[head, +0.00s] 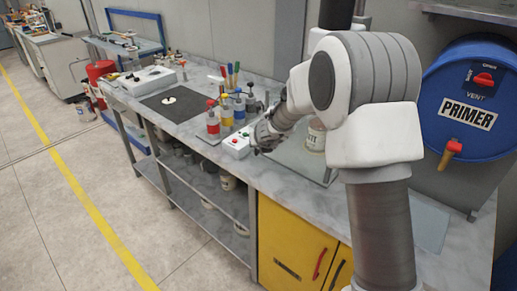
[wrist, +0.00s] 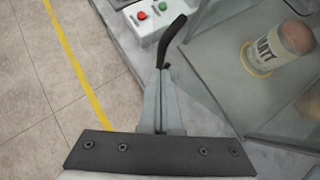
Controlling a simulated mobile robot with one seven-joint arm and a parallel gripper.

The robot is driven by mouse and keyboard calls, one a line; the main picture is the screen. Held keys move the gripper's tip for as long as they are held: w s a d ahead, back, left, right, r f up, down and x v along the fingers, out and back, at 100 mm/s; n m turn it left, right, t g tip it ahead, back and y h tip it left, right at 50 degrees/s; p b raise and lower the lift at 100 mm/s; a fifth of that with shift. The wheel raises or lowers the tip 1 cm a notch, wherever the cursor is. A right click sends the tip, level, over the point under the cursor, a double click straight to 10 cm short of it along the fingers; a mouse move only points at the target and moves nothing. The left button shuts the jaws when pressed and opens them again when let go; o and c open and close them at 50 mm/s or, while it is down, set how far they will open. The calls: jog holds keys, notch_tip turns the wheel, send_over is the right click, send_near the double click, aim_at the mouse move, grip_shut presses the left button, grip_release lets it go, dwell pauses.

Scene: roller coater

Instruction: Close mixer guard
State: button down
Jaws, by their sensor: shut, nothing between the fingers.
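The mixer guard looks like a clear grey panel, seen in the wrist view (wrist: 225,85) on the right; it also shows in the head view (head: 296,158), partly hidden by my arm. A paint can (wrist: 263,57) is seen through or behind it. A black bent bar (wrist: 173,38), perhaps the guard's handle, rises just beyond my fingertips; I cannot tell whether they touch it. My gripper (wrist: 162,72) is shut and empty, beside the panel's left edge. In the head view my gripper (head: 262,140) is over the bench, right of the control box. I cannot tell how far the guard is open.
A white control box (head: 237,146) with red and green buttons sits left of my gripper. Several coloured bottles (head: 227,110) and tools stand behind it. A blue PRIMER drum (head: 470,100) is at the right. Yellow cabinet doors (head: 290,250) are below. The floor at left is clear.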

jog(key=w+d+m+h+p, duration=0.2)
jog(key=w+m+h+p, duration=0.1)
jog(key=w, duration=0.5)
jog(key=shift+w+d+m+p, duration=0.25)
jog(key=shift+m+p, duration=0.2)
jog(key=shift+m, duration=0.25)
jog(key=shift+d+r, duration=0.15)
jog(key=shift+s, duration=0.1)
